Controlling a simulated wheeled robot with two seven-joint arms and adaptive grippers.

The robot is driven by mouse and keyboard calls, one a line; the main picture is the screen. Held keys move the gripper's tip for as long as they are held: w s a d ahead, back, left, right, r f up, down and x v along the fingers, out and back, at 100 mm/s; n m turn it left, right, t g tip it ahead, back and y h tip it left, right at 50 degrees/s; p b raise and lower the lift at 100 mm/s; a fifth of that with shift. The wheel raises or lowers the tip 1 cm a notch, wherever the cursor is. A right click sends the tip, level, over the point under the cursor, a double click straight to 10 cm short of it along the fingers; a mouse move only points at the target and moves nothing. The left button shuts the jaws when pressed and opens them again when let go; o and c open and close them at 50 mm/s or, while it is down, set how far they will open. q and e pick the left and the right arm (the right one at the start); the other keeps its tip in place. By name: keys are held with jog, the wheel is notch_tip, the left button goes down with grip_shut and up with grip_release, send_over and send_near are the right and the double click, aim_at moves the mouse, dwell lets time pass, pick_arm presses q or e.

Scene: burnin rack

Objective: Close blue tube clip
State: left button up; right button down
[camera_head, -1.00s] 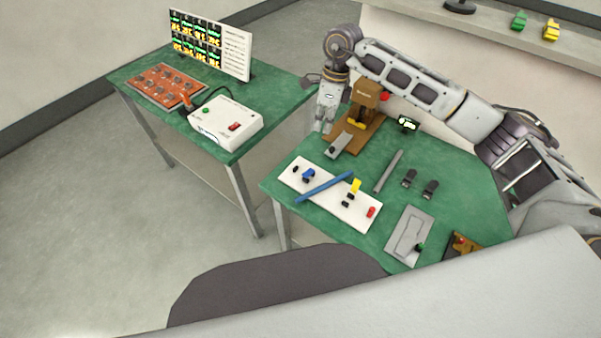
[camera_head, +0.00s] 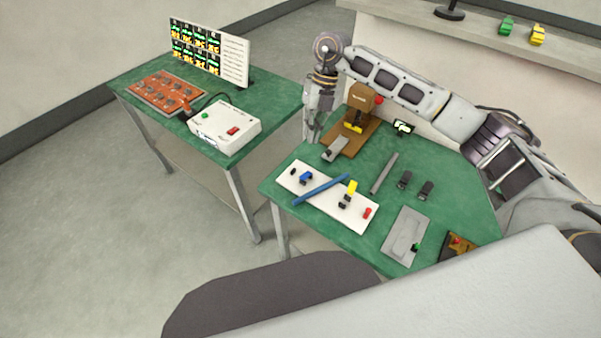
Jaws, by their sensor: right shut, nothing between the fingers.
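A small blue clip (camera_head: 306,178) sits near the left end of a white board (camera_head: 354,217) on the near green table. A blue tube (camera_head: 320,190) lies diagonally across the board, just right of the clip. A yellow clip (camera_head: 351,188) stands farther right on the board. Whether the blue clip is open or closed is too small to tell. My right gripper (camera_head: 312,136) points down at the table's back left edge, shut and empty, behind and apart from the blue clip. My left gripper is out of view.
A brown press-like fixture (camera_head: 361,98) stands close right of my right gripper, with a grey block (camera_head: 335,150) before it. A grey bar (camera_head: 384,173), two black clips and a grey plate (camera_head: 407,236) lie to the right. A gap separates the second green table (camera_head: 270,90).

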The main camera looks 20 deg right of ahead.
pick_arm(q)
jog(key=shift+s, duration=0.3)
pick_arm(e)
jog(key=m, duration=1)
jog(key=shift+s+a+r, duration=0.1)
jog(key=shift+s+a, duration=0.05)
jog(key=shift+s, duration=0.1)
jog(key=p, duration=0.1)
send_over(302, 178)
jog(key=f, duration=1.1)
jog(key=shift+w+d, duration=0.2)
jog(key=shift+w, duration=0.05)
jog(key=shift+x, duration=0.8)
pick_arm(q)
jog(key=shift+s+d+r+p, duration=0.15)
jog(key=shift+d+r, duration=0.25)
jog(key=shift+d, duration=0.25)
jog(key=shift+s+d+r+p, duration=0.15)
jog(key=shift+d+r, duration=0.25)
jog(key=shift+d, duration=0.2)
pick_arm(e)
jog(key=shift+f, duration=0.4)
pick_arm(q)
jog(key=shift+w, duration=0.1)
